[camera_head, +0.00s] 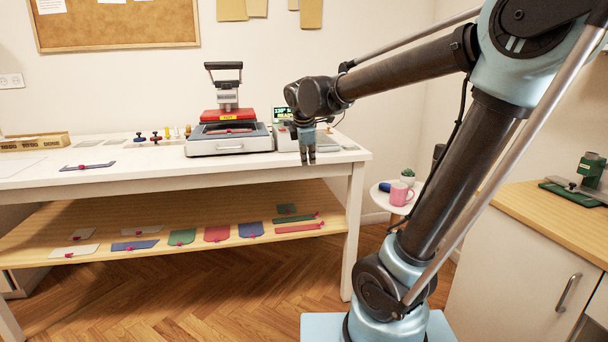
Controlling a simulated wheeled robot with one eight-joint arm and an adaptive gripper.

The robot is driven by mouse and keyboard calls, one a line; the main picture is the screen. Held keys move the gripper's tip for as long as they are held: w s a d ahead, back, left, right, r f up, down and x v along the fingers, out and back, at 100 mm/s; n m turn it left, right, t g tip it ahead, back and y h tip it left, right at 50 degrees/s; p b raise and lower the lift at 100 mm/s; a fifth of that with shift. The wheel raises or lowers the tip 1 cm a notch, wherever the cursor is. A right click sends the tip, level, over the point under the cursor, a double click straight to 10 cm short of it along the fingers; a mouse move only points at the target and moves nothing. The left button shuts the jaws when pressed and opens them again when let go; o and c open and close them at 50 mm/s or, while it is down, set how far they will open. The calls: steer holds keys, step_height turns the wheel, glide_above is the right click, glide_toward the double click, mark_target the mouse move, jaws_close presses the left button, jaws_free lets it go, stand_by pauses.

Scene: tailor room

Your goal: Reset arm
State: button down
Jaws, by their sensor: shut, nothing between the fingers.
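My gripper (308,161) hangs at the end of my arm and points down. Its fingers are together and hold nothing. It is in front of the right end of the white table (359,157), close to the grey machine (289,139) with a small green display. My arm rises from its base at the lower right and reaches left across the upper part of the view. The gripper's exact height over the tabletop is hard to tell.
A heat press (230,131) with a red plate stands left of my gripper. Colored pieces lie on the wooden shelf (60,233) below. A small round table (397,209) with a pink mug (400,193) stands behind my arm. A cabinet (520,256) is at right. The floor (225,294) in front is clear.

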steer(key=s+d+f+m+g, duration=0.2)
steer(key=s+d+f+m, duration=0.6)
steer(key=s+d, duration=0.45)
steer(key=s+d+f+m+g+y, duration=0.1)
steer(key=s+d+f+m, duration=0.4)
steer(key=s+f+m, duration=0.5)
steer(key=shift+s+f+m, duration=0.3)
steer(key=shift+s+m, duration=0.5)
steer(key=shift+s, duration=0.35)
steer(key=shift+d, duration=0.1)
steer(key=shift+w+f, duration=0.2)
steer(key=shift+w, duration=0.3)
